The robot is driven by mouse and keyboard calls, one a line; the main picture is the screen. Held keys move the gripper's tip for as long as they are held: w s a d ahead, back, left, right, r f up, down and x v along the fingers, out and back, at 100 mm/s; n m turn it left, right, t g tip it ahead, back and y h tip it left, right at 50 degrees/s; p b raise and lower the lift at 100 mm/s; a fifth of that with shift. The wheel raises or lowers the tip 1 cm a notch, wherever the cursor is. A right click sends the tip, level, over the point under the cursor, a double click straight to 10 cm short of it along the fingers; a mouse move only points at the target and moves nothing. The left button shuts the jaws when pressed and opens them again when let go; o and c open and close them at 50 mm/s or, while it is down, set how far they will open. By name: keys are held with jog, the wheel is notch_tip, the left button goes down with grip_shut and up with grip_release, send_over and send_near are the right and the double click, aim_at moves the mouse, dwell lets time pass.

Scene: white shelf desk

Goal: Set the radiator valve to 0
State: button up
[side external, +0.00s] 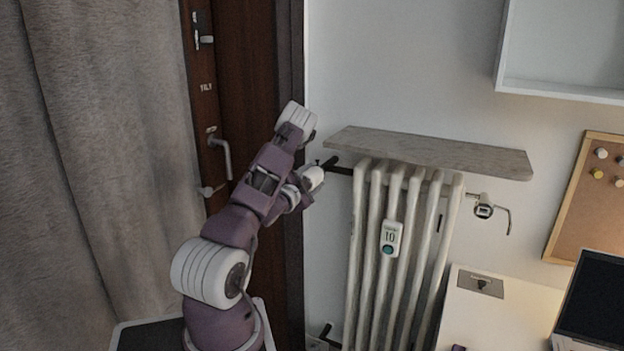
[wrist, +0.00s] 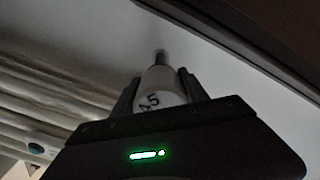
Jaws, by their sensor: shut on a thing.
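The radiator valve (wrist: 158,88) is a white knob in the wrist view, with the digits 4 and 5 on the side facing the camera. My gripper (wrist: 160,77) is shut on it, with one dark finger on each side. A grey metal stem shows beyond the knob. The 0 mark and any pointer are not visible. In the side external view my gripper (side external: 326,165) is at the upper left corner of the white radiator (side external: 375,270). The knob cannot be made out clearly there.
A stone-like shelf (side external: 430,152) sits just above the radiator, close to my gripper. A dark door frame (side external: 291,200) stands close on the left. A small meter reading 10 (side external: 390,238) is on the radiator's front. A desk (side external: 470,315) with a laptop (side external: 595,300) is at right.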

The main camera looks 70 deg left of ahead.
jog(key=shift+m, duration=0.4)
jog(key=o, duration=1.4)
jog(key=shift+c, duration=0.2)
jog(key=v, duration=0.7)
